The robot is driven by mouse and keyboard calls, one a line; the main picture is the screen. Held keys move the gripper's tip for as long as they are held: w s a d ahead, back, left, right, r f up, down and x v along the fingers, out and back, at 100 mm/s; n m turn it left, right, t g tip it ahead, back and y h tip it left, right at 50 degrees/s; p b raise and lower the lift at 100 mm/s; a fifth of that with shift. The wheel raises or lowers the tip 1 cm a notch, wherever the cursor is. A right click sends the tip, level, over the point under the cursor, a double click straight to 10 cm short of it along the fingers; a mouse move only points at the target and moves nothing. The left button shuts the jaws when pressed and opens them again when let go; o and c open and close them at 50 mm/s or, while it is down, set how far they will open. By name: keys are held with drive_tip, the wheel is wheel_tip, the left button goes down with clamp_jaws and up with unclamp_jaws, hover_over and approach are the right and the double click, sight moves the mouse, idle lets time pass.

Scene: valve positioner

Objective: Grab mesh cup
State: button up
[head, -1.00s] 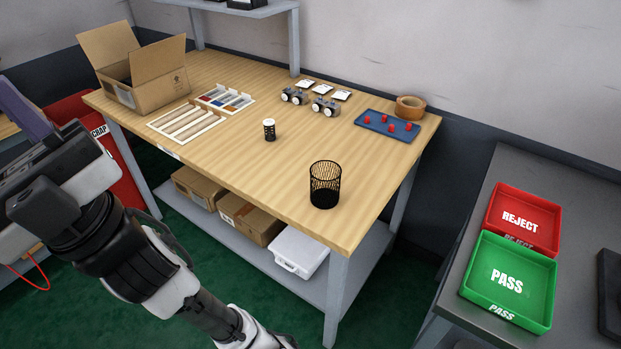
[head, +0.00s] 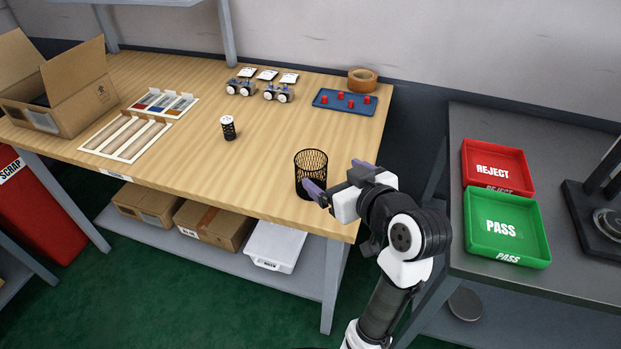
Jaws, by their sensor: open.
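The black mesh cup (head: 311,164) stands upright near the front right corner of the wooden workbench. My gripper (head: 338,176) is open at the cup's right side. One purple finger overlaps the lower front of the cup in the picture, and the other shows at its upper right, behind the gripper body. I cannot tell whether either finger touches the mesh. Part of the cup's lower front is hidden by the finger.
A small black container with a white lid (head: 228,128) stands left of the cup. A blue tray with red pieces (head: 322,105) and a tape roll (head: 362,80) lie behind. Green PASS (head: 507,252) and red REJECT (head: 497,187) bins stand on the grey table at right.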

sight(321, 172)
drive_tip(key=shift+g, duration=0.3)
drive_tip(key=w+f, duration=0.1)
drive_tip(key=w+a+f, duration=0.1)
drive_tip(key=w+f, duration=0.1)
drive_tip(key=w+a+f+p, duration=0.1)
drive_tip(key=w, duration=0.1)
drive_tip(key=shift+w+a+f, duration=0.1)
drive_tip(key=shift+w+f, duration=0.15)
drive_tip(key=shift+f, duration=0.05)
drive_tip(key=p+x, duration=0.1)
drive_tip(key=x, duration=0.3)
drive_tip(key=shift+a+r, duration=0.15)
drive_tip(key=shift+a, duration=0.05)
drive_tip(key=shift+w+a+f+p, duration=0.25)
drive_tip(key=shift+w+f+p, duration=0.05)
drive_tip(key=shift+w, duration=0.25)
drive_tip(key=c, duration=1.1)
